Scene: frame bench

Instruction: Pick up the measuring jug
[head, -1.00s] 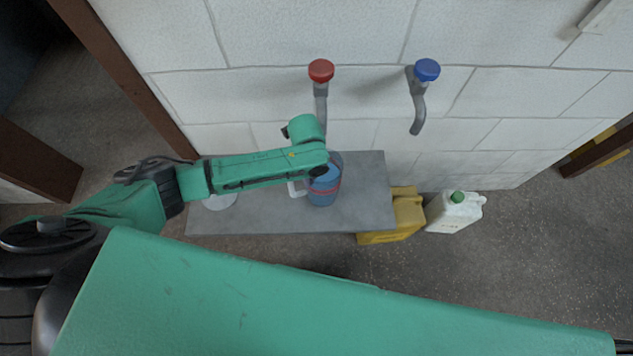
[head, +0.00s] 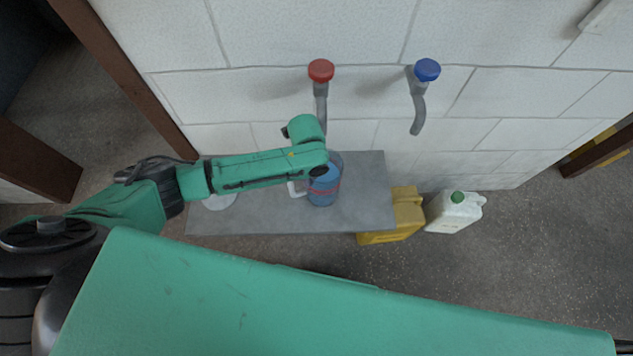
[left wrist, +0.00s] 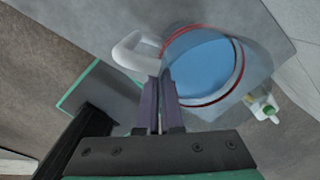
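The measuring jug (head: 326,193) is clear, with blue contents, red bands and a white handle on its left. It stands upright on the grey bench (head: 365,195). My left gripper comes down over the jug, and my arm hides its fingers in the head view. In the left wrist view the two dark fingers (left wrist: 160,90) of the left gripper are nearly together, at the side of the jug (left wrist: 205,65) where the white handle (left wrist: 135,52) joins. They look shut on the jug there; the exact contact is hidden. My right gripper is out of view.
A red-knobbed tap (head: 321,72) and a blue-knobbed tap (head: 427,72) stick out from the white block wall. A white round thing (head: 219,203) lies partly hidden on the bench's left. A yellow canister (head: 405,215) and a white canister (head: 455,212) stand right of the bench.

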